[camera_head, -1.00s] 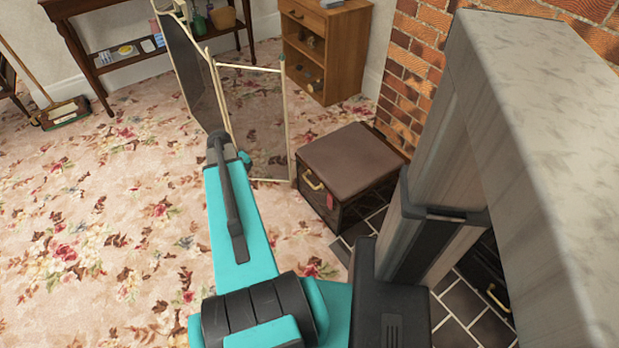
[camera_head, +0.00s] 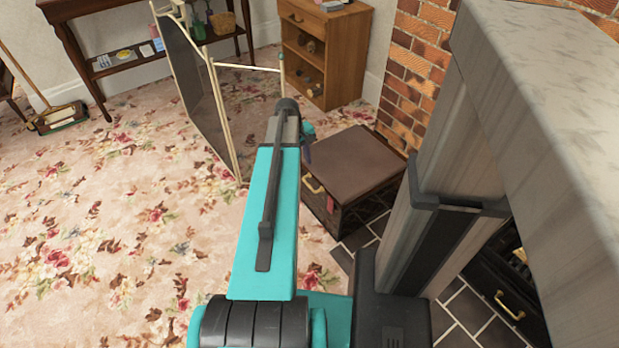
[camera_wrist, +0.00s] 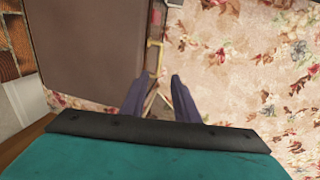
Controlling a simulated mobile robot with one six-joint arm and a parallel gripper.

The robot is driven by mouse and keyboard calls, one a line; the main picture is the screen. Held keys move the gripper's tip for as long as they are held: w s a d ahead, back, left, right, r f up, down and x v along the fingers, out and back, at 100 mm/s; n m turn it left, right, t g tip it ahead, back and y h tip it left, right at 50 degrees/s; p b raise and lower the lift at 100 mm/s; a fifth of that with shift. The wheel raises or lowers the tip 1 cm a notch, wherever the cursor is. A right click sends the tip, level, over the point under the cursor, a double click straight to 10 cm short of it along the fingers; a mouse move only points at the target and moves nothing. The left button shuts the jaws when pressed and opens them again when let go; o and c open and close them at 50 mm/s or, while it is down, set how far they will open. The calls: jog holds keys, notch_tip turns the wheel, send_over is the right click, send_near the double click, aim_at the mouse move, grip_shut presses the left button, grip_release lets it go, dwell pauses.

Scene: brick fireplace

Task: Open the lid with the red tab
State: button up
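A dark box with a padded brown lid (camera_head: 355,162) stands in the middle of the head view, its lid shut. A red tab (camera_head: 331,205) hangs on its front below the lid edge, and a brass handle (camera_head: 313,184) is on the side facing left. My gripper (camera_head: 308,143) is at the box's far-left corner in the head view. In the wrist view the lid (camera_wrist: 90,48) fills the left and the brass handle (camera_wrist: 155,56) lies just beyond my fingertips (camera_wrist: 159,86). The fingers are apart with nothing between them.
A folding fire screen (camera_head: 197,95) stands left of my arm, close to the gripper. A wooden cabinet (camera_head: 345,50) and brick wall (camera_head: 412,75) are behind the box. Another dark box with a brass handle (camera_head: 510,306) is at right. The flowered carpet at left is open.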

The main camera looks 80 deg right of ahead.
aim_at(309, 186)
jog(key=f+b, duration=0.1)
jog(key=f, duration=0.3)
jog(key=s+d+f+b, duration=0.1)
jog(key=f, duration=0.4)
jog(key=s+f+b, duration=0.1)
jog(key=f, duration=0.3)
jog(key=shift+d+f, duration=0.3)
jog(key=shift+d, duration=0.1)
